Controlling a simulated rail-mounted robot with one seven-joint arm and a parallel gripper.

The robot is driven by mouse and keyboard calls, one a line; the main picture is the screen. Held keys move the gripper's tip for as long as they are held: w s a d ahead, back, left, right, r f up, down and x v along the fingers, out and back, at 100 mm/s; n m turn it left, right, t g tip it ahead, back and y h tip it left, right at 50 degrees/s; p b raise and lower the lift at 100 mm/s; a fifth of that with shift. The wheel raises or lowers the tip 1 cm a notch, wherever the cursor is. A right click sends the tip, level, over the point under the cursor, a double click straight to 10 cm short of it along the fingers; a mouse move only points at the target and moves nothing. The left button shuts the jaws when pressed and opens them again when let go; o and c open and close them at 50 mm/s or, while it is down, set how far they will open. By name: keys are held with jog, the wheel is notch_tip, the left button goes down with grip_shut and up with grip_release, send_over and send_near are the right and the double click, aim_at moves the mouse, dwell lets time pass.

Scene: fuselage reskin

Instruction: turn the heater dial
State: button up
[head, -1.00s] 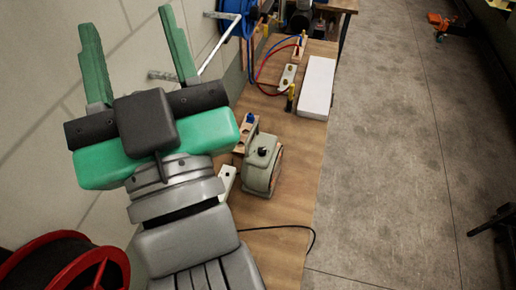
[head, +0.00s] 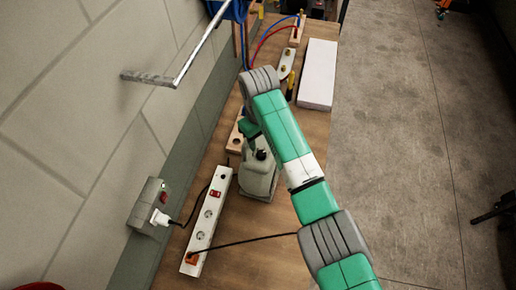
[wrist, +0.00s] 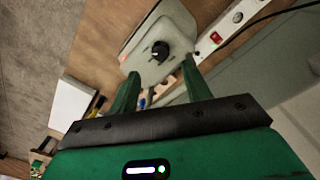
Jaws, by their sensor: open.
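The heater (head: 257,178) is a pale grey-green box standing on the wooden bench, partly covered by my arm in the head view. Its black dial (head: 261,155) is on top. In the wrist view the heater (wrist: 160,28) shows its top face with the round black dial (wrist: 160,50) between and just beyond my fingertips. My gripper (wrist: 160,68) is open, with one green finger on each side of the dial in the picture; nothing is between them. I cannot tell whether a finger touches the heater. In the head view my gripper is mostly hidden by my arm.
A white power strip (head: 207,222) with a red switch and an orange plug lies left of the heater. A cable crosses the bench. A wall socket (head: 149,206) holds a white plug.

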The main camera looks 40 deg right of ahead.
aim_at(262, 153)
notch_tip(262, 153, down, 8)
jog(key=shift+d+r, duration=0.15)
jog(key=shift+r, duration=0.05)
jog(key=c, duration=1)
